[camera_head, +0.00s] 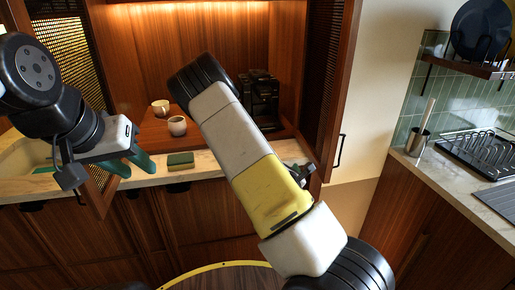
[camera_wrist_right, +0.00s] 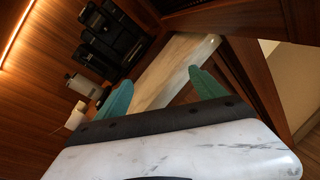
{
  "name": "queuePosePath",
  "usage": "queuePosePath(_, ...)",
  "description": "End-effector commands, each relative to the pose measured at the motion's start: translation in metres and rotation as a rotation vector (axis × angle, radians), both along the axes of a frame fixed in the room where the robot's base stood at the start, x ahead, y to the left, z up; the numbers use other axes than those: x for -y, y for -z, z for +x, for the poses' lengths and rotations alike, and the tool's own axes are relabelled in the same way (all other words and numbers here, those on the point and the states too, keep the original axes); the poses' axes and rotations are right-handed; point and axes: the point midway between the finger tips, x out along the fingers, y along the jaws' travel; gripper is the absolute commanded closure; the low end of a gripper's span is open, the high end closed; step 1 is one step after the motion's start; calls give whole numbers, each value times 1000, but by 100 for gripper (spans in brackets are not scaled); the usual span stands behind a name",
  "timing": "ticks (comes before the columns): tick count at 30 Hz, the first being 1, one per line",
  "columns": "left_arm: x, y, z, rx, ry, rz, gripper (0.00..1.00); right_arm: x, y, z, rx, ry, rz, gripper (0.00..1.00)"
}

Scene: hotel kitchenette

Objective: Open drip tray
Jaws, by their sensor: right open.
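The black coffee machine (camera_head: 262,100) stands in the wooden cabinet niche, partly behind my right arm. It also shows at the upper left in the right wrist view (camera_wrist_right: 110,35). I cannot make out its drip tray in either view. My right gripper (camera_wrist_right: 163,88) is open and empty, its two teal fingers wide apart over the counter edge, apart from the machine.
Two pale cups, one nearer (camera_head: 177,126) and one behind (camera_head: 160,107), stand on the wooden shelf left of the machine. A green sponge (camera_head: 180,160) lies on the marble counter (camera_head: 215,171). Open cabinet doors flank the niche, the right one (camera_head: 331,80) close to my arm.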

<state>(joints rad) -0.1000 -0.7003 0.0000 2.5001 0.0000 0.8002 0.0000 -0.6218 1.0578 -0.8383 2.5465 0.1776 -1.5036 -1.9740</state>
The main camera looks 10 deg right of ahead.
Motion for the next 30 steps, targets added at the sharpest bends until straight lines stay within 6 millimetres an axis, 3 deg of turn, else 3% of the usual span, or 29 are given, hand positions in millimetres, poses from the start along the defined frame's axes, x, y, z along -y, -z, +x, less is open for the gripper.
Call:
queuePosePath(14, 0, 0, 0, 0, 0, 0, 64, 4, 8, -6, -83, 274, 649, 20)
queuePosePath(23, 0, 0, 0, 0, 0, 0, 64, -13, -1, -14, -135, 415, 1018, 20)
queuePosePath(30, 0, 0, 0, 0, 0, 0, 64, -31, -19, -24, -179, 520, 1285, 20)
